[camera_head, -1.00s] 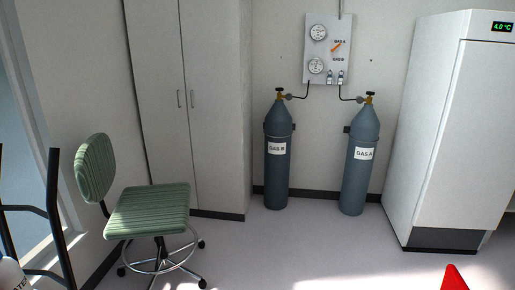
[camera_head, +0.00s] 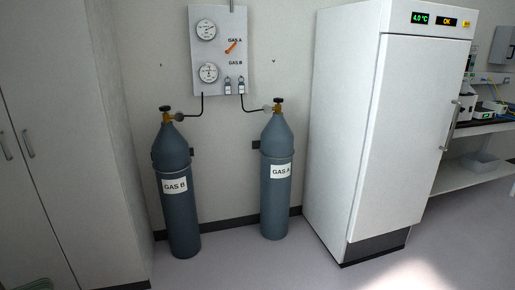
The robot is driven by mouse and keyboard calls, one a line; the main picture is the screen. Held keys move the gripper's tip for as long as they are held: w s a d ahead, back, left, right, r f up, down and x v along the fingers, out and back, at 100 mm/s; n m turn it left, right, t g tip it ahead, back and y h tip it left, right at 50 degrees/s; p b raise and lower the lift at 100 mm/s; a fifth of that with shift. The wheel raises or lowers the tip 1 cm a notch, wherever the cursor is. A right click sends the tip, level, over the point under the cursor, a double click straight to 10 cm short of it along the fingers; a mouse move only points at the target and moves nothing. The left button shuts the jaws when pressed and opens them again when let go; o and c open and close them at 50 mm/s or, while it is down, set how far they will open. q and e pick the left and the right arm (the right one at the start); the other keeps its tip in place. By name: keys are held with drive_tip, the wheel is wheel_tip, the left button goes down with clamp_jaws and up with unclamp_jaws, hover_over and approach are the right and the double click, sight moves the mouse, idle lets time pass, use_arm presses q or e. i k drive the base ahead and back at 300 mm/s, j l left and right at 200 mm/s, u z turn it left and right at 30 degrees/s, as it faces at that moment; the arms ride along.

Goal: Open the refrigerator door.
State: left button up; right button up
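The refrigerator (camera_head: 405,130) is a tall white cabinet right of the middle. Its front door is shut, and a vertical metal handle (camera_head: 451,126) runs along the door's right edge. Green and amber displays (camera_head: 433,19) sit on the panel above the door; the green one reads 4.0 °C. Neither of my grippers shows in this view.
Two blue-grey gas cylinders, GAS B (camera_head: 179,205) and GAS A (camera_head: 276,185), stand left of the refrigerator below a gauge panel (camera_head: 218,50). A tall cabinet (camera_head: 75,130) is at the left. A bench (camera_head: 480,128) with equipment is at the right. The floor before the refrigerator looks clear.

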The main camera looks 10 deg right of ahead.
sight(417, 80)
drive_tip(key=i+l+z, duration=0.15)
drive_tip(key=i+z, duration=0.25)
drive_tip(key=i, duration=0.15)
drive_tip(key=i+z, duration=0.4)
drive_tip(key=i, duration=0.2)
drive_tip(key=i+j+z, duration=0.35)
drive_tip(key=i, duration=0.2)
drive_tip(key=i+l, duration=0.45)
drive_tip(key=i+l+u, duration=0.15)
drive_tip(key=i+l, duration=0.3)
drive_tip(key=l, duration=0.15)
drive_tip(key=i+l, duration=0.4)
drive_tip(key=l, duration=0.15)
drive_tip(key=u, duration=0.05)
